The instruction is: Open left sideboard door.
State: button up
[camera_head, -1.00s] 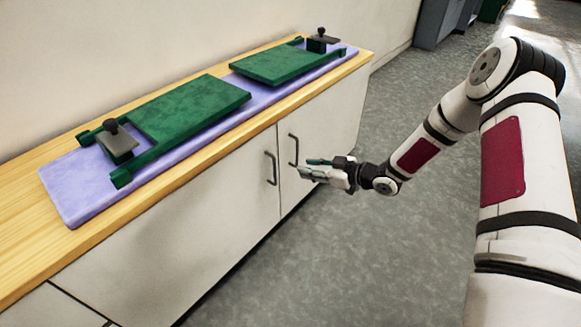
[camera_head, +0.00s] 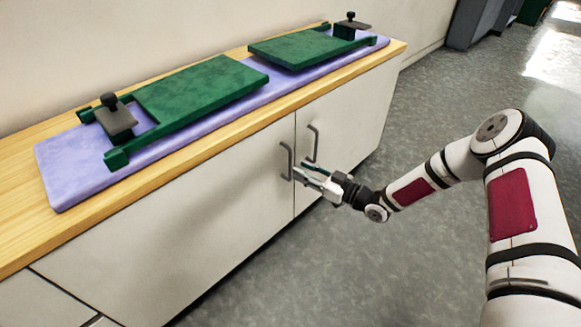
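The sideboard has two pale doors with dark bar handles at their meeting edges. The left door (camera_head: 190,215) and the right door (camera_head: 345,120) both look closed. The left door handle (camera_head: 286,160) is upright near that door's right edge. The right door handle (camera_head: 313,143) is just right of it. My gripper (camera_head: 302,170) is at the lower part of the left handle, with its two fingers apart, pointing left. One fingertip overlaps the handle's lower end in the picture. I cannot tell whether they touch or whether the handle is between the fingers.
The wooden sideboard top (camera_head: 20,232) bears a lilac board (camera_head: 75,190) with green panels (camera_head: 205,92) and dark clamp-like pieces. Grey floor (camera_head: 440,240) is clear in front of the doors. Grey cabinets (camera_head: 478,22) stand far back.

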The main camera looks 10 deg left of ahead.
aim_at(290, 178)
jog(key=shift+b+x, duration=0.65)
jog(key=shift+x, duration=2.1)
jog(key=shift+c, duration=0.6)
grip_shut()
